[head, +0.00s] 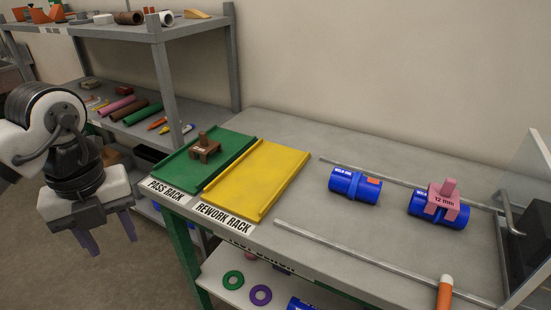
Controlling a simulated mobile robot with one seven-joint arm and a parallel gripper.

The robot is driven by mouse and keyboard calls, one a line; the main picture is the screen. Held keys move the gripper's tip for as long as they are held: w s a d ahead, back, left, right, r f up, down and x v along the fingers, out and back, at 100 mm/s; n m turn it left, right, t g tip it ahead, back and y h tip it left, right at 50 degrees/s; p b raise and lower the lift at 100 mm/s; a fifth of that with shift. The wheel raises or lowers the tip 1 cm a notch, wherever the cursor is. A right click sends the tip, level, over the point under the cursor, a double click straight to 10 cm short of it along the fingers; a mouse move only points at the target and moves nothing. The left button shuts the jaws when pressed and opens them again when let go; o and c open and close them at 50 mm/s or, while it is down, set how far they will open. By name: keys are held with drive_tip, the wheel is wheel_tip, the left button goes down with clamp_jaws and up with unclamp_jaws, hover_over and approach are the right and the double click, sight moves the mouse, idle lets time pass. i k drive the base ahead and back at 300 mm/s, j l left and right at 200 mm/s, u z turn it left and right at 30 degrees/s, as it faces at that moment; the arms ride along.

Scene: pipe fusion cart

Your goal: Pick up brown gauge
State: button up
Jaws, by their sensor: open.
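The brown gauge (205,148) stands upright on the green pass rack tray (178,162) at the left end of the bench. It is a saddle-shaped block with a short upright grip and a small label on its front. My gripper (109,243) hangs at the left of the head view with its fingers pointing down, apart and empty. It is off the bench, to the left of and nearer than the gauge, and touches nothing.
The yellow rework rack (254,180) lies right beside the green tray. Two blue pipes (355,185) lie between metal rails; a pink 12 mm gauge (443,200) sits on the right one. An orange marker (444,292) is at the front. Shelving (167,75) stands behind left.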

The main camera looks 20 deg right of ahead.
sight(205, 146)
drive_tip(key=i+j+u, duration=0.25)
drive_tip(key=i, duration=0.4)
drive_tip(key=i+u, duration=0.3)
drive_tip(key=i, duration=0.35)
